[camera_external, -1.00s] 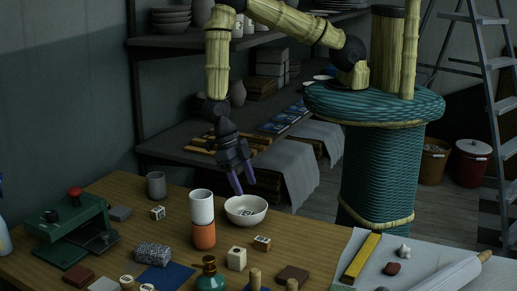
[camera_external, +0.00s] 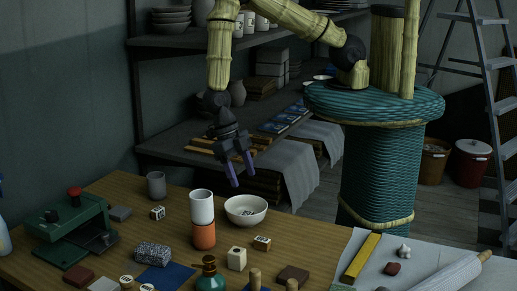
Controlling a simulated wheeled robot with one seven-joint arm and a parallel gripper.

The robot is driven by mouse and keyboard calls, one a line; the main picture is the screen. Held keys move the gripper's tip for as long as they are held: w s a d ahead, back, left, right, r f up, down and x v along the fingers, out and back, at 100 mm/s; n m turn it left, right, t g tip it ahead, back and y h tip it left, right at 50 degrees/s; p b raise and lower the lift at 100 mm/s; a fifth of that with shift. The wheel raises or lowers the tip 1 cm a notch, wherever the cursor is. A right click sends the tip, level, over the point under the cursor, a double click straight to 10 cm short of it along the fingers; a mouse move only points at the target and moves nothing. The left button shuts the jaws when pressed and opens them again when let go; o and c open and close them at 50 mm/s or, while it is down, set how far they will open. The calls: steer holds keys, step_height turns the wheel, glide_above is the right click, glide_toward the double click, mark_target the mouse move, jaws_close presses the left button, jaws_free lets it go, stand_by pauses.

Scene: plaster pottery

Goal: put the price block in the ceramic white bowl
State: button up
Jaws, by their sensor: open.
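The ceramic white bowl (camera_external: 262,219) stands on the wooden table, right of a white cup stacked on an orange one. A small pale block with dark markings (camera_external: 247,212) lies inside the bowl; its print is too small to read, so I cannot tell for sure that it is the price block. Two other marked blocks stand on the table: a white one (camera_external: 157,213) at the left and a wooden one (camera_external: 262,243) in front of the bowl. My gripper (camera_external: 243,181) is open and empty above the bowl, its purple fingers apart and clear of the rim.
The stacked white and orange cups (camera_external: 203,219) stand close to the bowl's left. A grey cup (camera_external: 156,185) is farther back. A green press (camera_external: 75,228) fills the left side. A cream block with a hole (camera_external: 237,258) and a teal bottle (camera_external: 210,276) are in front.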

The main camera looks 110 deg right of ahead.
steer(key=s+d+r+m+t+h, duration=0.1)
steer(key=s+d+r+m, duration=0.1)
steer(key=r+m, duration=0.6)
steer(key=s+d+r+m+t+h, duration=0.1)
steer(key=s+d+r+m+t, duration=0.1)
steer(key=r+m, duration=0.6)
steer(key=s+d+r+m+t, duration=0.2)
steer(key=s+d+r+m, duration=0.2)
steer(key=d+r+m, duration=0.2)
step_height(320, 180, up, 2)
steer(key=m, duration=0.3)
steer(key=shift+r+h, duration=0.15)
steer(key=shift+h, duration=0.25)
